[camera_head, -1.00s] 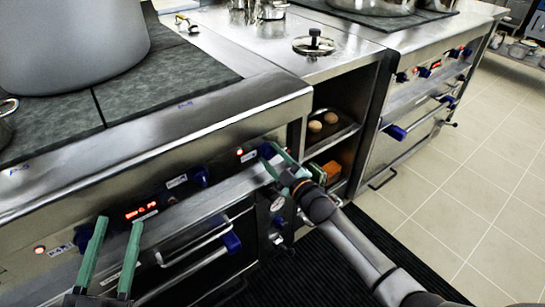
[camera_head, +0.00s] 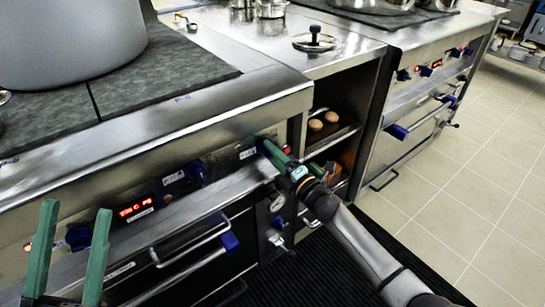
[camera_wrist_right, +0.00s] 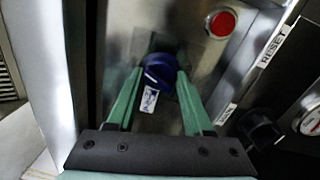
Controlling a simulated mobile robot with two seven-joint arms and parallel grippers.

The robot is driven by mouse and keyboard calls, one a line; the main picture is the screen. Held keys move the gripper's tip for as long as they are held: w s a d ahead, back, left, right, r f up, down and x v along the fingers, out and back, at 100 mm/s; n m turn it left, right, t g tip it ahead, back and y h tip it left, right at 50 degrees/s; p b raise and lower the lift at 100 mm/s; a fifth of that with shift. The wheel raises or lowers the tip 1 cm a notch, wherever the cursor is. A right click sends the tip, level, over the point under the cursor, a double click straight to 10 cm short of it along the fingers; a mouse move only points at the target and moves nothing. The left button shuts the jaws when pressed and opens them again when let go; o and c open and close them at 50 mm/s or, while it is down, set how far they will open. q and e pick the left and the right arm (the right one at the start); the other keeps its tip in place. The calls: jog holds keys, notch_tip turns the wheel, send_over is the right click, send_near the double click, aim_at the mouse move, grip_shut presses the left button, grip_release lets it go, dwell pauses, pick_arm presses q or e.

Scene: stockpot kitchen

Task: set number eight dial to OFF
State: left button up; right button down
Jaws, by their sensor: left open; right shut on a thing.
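My right gripper (camera_head: 268,148) is at the right end of the near stove's front panel. In the right wrist view its green fingers (camera_wrist_right: 168,75) are shut on a round blue dial (camera_wrist_right: 160,70), one on each side. The dial has a pale mark on its face, and a small white label (camera_wrist_right: 149,100) sits beside it, too blurred to read. In the head view the gripper mostly hides this dial. My left gripper (camera_head: 75,210) is open and empty at the lower left, in front of the panel.
A red button (camera_wrist_right: 221,22) is near the held dial. An oven handle (camera_head: 190,243) juts out below. A shelf with eggs (camera_head: 323,120) is beyond the gripper.

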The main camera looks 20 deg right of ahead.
jog(key=shift+n+b, duration=0.7)
jog(key=shift+n, duration=1.8)
jog(key=shift+c, duration=1.6)
grip_release()
jog(key=p+v, duration=0.1)
jog(key=v, duration=1.1)
jog(key=shift+s+d+p, duration=0.15)
jog(key=shift+d+p, duration=0.15)
jog(key=shift+p, duration=0.05)
jog(key=shift+y, duration=0.3)
